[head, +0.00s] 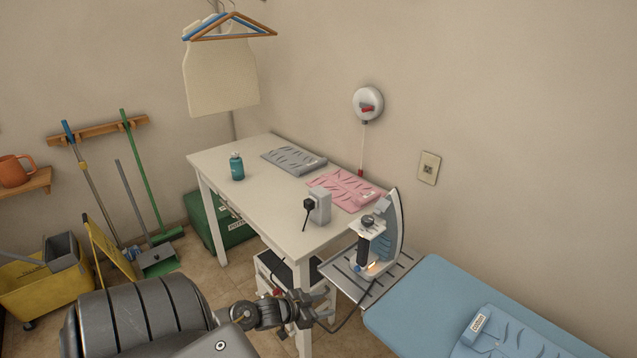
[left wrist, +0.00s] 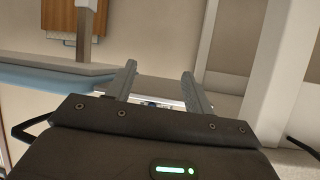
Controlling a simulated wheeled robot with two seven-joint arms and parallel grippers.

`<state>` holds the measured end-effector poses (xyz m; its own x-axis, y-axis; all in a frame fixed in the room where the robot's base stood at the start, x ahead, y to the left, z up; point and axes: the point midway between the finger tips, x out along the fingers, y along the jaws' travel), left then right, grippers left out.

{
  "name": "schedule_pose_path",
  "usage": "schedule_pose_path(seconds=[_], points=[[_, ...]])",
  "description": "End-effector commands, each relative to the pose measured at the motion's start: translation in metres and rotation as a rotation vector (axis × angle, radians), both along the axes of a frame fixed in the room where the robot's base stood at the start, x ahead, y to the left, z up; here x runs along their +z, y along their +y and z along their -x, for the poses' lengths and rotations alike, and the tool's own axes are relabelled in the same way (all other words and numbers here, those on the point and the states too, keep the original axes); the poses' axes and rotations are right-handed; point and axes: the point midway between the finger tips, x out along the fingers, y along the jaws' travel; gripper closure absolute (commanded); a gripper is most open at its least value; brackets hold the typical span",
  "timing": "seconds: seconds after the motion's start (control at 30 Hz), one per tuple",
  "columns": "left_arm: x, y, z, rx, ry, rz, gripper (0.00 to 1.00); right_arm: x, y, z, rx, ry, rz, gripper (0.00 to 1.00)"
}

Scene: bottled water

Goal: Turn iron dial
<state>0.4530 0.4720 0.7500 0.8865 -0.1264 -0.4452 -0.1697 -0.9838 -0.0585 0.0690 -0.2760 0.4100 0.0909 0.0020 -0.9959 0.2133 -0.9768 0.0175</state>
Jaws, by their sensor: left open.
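An orange glow shows low on the iron. My left gripper (head: 326,304) is below and left of the iron, apart from it, open and empty. In the left wrist view the gripper's two fingers (left wrist: 160,90) are spread with nothing between them; the iron cannot be made out there. My right gripper is not in view.
The blue ironing board (head: 430,300) lies right of the iron, with a folded blue cloth (head: 510,335). A grey box with a black plug (head: 320,206) stands on the white table (head: 265,215). A dark cord hangs near my left gripper. A teal bottle (head: 237,168) stands farther back.

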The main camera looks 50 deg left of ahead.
Motion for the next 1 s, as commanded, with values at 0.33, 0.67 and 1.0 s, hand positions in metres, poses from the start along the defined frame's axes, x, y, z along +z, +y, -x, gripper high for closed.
schedule_pose_path(seconds=[0.33, 0.67, 1.0], points=[[-0.019, 0.000, 0.007, 0.017, 0.030, -0.003, 0.48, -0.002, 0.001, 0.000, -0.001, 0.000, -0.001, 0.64], [-0.031, -0.001, 0.013, 0.028, 0.052, -0.003, 0.48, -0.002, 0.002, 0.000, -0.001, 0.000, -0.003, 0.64], [-0.251, -0.075, 0.186, 0.132, 0.554, -0.066, 0.48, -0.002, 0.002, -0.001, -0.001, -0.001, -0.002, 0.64]])
